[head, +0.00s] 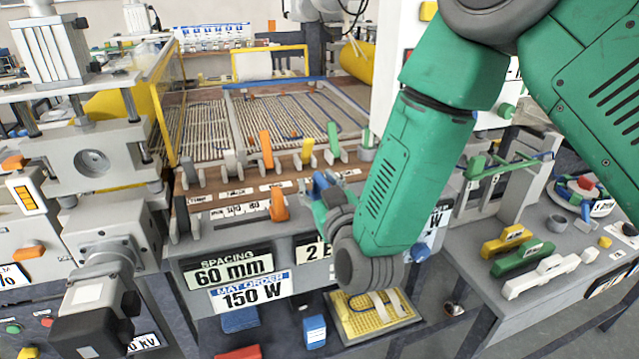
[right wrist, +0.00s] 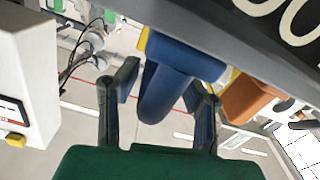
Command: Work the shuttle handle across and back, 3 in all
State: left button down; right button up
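A thick blue handle (right wrist: 160,95) shows in the right wrist view, in front of my right gripper (right wrist: 163,88). The two fingers stand apart on either side of it, with a visible gap on the left; the right finger looks closer. In the head view my right gripper (head: 322,190) is at the machine's front edge, partly hidden by my own wrist. I cannot tell for sure whether the blue handle is the shuttle handle. My left gripper is not in view.
An orange lever (head: 278,205) stands just left of my right gripper, with more levers (head: 267,150) behind. The heating mat bed (head: 290,115) lies beyond. A side table (head: 540,225) at right holds coloured handles. A yellow pad (head: 372,318) is below.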

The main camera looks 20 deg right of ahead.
jog(key=shift+s, duration=0.15)
jog(key=s, duration=1.1)
jog(key=shift+s, duration=0.3)
jog(key=shift+d, duration=0.2)
